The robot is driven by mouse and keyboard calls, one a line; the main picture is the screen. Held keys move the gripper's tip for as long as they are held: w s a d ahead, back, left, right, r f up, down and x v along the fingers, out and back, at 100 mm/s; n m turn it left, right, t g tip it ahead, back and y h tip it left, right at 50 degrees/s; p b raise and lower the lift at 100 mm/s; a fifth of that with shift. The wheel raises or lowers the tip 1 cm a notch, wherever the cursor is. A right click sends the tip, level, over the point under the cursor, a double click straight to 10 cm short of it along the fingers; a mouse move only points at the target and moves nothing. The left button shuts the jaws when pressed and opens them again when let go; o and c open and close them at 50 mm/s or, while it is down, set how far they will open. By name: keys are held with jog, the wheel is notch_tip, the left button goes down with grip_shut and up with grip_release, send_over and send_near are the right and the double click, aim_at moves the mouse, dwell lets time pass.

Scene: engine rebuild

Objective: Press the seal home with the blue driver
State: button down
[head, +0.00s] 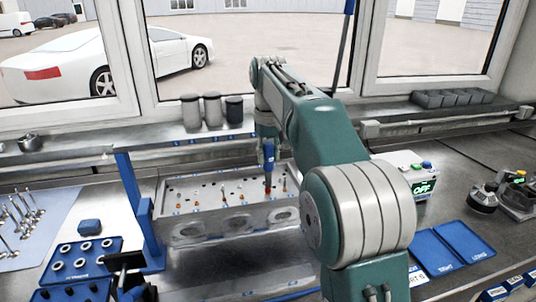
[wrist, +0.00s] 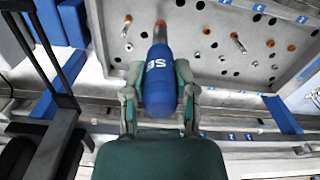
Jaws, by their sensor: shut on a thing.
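My gripper (head: 268,140) is shut on the blue driver (head: 269,155) and holds it upright over the cylinder head (head: 180,181). In the wrist view my gripper (wrist: 160,82) has one finger on each side of the blue driver (wrist: 159,95). The driver's grey shaft ends in a red tip at the head's top face; whether it touches a seal is too small to tell. Other valve stems with orange-red seals stand on the head, one at the right (head: 285,186) and one nearer the middle (head: 224,195). The seal under the driver is hidden.
A blue stand (head: 139,207) rises at the head's left end. A blue tray of rings (head: 82,258) and loose valves (head: 22,215) lie left. A box reading OFF (head: 405,172) and blue trays (head: 455,243) are right. Grey canisters (head: 212,110) stand on the ledge behind.

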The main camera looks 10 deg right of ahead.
aim_at(268, 143)
jog(key=shift+f, duration=0.35)
dwell(0.7)
jog(key=shift+r, duration=0.1)
dwell(0.5)
jog(key=shift+r, duration=3)
jog(key=shift+r, duration=1.5)
jog(key=shift+s, duration=0.15)
